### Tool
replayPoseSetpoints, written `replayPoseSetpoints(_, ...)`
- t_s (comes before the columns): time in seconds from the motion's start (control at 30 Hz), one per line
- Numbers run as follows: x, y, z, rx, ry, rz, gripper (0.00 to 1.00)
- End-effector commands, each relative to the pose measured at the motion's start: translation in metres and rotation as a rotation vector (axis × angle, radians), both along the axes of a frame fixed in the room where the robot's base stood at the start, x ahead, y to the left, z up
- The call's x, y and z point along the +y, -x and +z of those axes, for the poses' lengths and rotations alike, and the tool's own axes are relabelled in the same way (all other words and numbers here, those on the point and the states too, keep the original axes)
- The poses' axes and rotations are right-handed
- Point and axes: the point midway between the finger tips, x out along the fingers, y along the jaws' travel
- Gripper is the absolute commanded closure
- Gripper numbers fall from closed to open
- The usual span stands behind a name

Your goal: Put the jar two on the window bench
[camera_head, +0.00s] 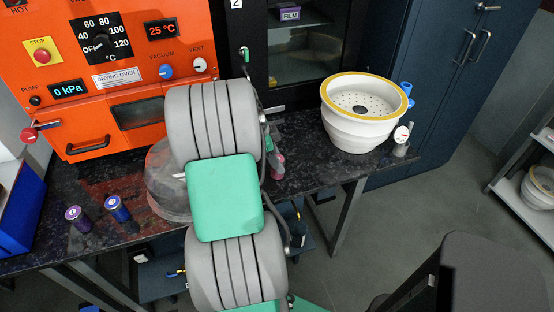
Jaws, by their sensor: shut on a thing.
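Two small dark jars stand upright on a dark speckled bench (50,243) at the left: a purple jar (78,219) and a bluer jar (118,209). Each lid has a small pale mark too small to read, so I cannot tell whether either is jar two. My arm, grey with green covers, crosses the middle of the view. No window shows, so I cannot tell whether this is the window bench.
An orange drying oven (75,123) stands at the back left, with a clear dome (163,190) partly behind my arm. A white pot with a yellow rim (355,137) sits at the bench's right end. A blue cabinet (430,75) stands behind. Grey floor (400,220) is open at right.

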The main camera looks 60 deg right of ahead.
Motion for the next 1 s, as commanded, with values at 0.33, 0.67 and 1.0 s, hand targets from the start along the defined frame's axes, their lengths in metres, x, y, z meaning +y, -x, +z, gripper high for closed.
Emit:
replayPoseSetpoints(0.33,0.0,0.0,-0.003,0.0,0.0,0.0,0.39)
replayPoseSetpoints(0.67,0.0,0.0,0.003,0.0,0.0,0.0,0.37)
replayPoseSetpoints(1.0,0.015,-0.026,0.073,-0.002,0.005,0.004,0.37)
